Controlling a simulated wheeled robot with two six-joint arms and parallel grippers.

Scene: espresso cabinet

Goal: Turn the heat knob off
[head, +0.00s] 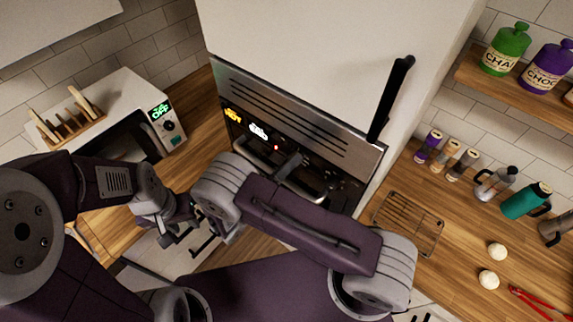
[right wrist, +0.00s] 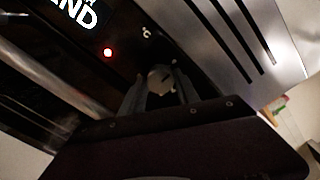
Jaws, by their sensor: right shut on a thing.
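The steel-fronted espresso machine (head: 300,116) is built into the white cabinet in the head view. Its panel shows a yellow lit word that looks like "HOT", white lit text and a red light (head: 277,148). In the right wrist view, my right gripper (right wrist: 161,88) has its two fingers on either side of a small grey knob (right wrist: 160,76) on the black panel and is shut on it. The red light (right wrist: 108,52) glows beside it. My left gripper (head: 188,238) is open and empty, lower left of the machine.
A white microwave (head: 130,90) with a wooden rack on top stands at left. A black handle (head: 390,98) sticks out from the cabinet. At right the wooden counter holds a wire rack (head: 408,222), small jars, pots and a green flask (head: 526,201).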

